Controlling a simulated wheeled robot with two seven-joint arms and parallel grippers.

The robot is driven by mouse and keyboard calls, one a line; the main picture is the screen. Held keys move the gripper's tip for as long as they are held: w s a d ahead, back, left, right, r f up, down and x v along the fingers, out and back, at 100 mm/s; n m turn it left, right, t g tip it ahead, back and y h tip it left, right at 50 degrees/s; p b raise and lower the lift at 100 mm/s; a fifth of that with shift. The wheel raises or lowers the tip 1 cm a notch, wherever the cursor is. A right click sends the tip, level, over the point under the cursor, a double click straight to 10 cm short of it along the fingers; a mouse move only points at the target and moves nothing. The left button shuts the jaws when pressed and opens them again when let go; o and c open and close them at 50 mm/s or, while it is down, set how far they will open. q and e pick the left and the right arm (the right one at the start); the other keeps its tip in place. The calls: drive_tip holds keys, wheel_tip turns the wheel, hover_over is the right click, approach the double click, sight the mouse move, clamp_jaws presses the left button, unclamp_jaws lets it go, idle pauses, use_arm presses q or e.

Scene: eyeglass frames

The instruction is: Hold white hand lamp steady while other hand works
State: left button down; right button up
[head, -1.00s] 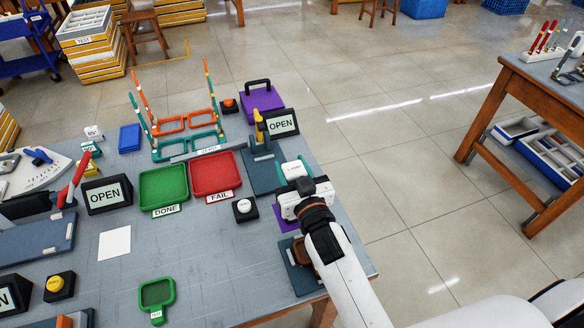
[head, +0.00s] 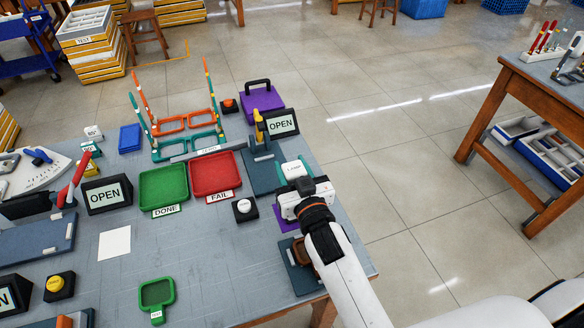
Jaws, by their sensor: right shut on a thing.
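The white hand lamp (head: 293,169), with a small label on its top, shows just beyond my right gripper near the table's right edge. My right gripper (head: 300,187) is shut on the lamp. The gripper body and wrist hide the lamp's lower part, so I cannot tell whether it touches the purple base (head: 284,220) beneath. My left gripper is not in view.
A red FAIL tray (head: 214,172) and a green DONE tray (head: 164,186) lie left of the lamp. Orange and teal eyeglass frames (head: 172,125) stand behind them. A black button box (head: 244,210) sits close left of my gripper.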

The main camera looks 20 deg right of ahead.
idle(0.4)
drive_tip(key=o, duration=1.2)
drive_tip(key=shift+s, duration=0.1)
drive_tip(key=shift+s, duration=0.4)
drive_tip(key=s, duration=1.1)
drive_tip(key=shift+d, duration=0.2)
